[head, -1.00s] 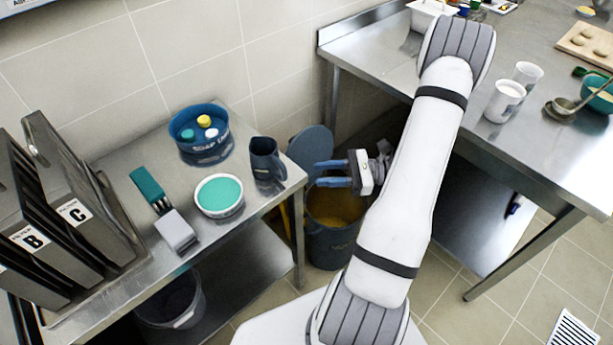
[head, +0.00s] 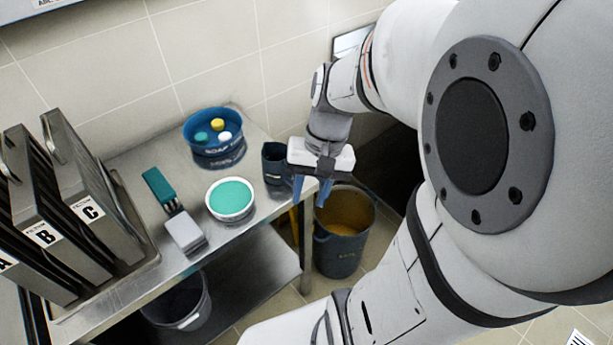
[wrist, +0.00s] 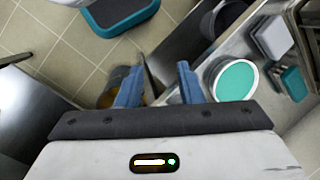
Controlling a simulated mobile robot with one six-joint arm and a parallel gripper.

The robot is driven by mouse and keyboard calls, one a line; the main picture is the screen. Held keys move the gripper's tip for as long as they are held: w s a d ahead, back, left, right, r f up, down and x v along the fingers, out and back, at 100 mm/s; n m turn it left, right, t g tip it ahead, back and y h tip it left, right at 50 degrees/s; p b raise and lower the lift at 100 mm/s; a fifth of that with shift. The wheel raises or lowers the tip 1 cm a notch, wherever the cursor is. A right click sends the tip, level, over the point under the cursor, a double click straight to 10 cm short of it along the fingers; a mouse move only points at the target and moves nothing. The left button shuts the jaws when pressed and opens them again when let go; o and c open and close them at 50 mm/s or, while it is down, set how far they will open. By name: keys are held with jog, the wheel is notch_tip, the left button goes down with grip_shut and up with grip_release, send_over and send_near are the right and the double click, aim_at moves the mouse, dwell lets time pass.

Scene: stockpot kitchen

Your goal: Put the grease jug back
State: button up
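The dark blue-grey jug (head: 274,165) stands upright on the metal side table near its right corner, in the head view. My gripper (head: 312,190) points down just right of the jug, above the table's right edge and the bucket, and its body hides the jug's right side. Its two blue fingers are spread with nothing visible between them. The wrist view also shows my open gripper (wrist: 158,82); I cannot make out the jug there. The bucket (head: 340,245) holds amber contents and stands on the floor right of the table.
A teal-filled white bowl (head: 230,214), a blue soap tub (head: 214,150), a teal-handled brush (head: 175,212) and lettered upright filters (head: 85,205) share the side table (head: 130,290). A grey bin (head: 178,305) stands underneath. My arm hides most of the right side.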

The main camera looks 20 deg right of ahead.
jog(key=r+n+t+h, duration=0.2)
jog(key=r, duration=0.1)
jog(key=a+r+n+t+h, duration=0.1)
jog(key=n+t, duration=0.1)
jog(key=shift+s+r, duration=0.4)
dwell(0.9)
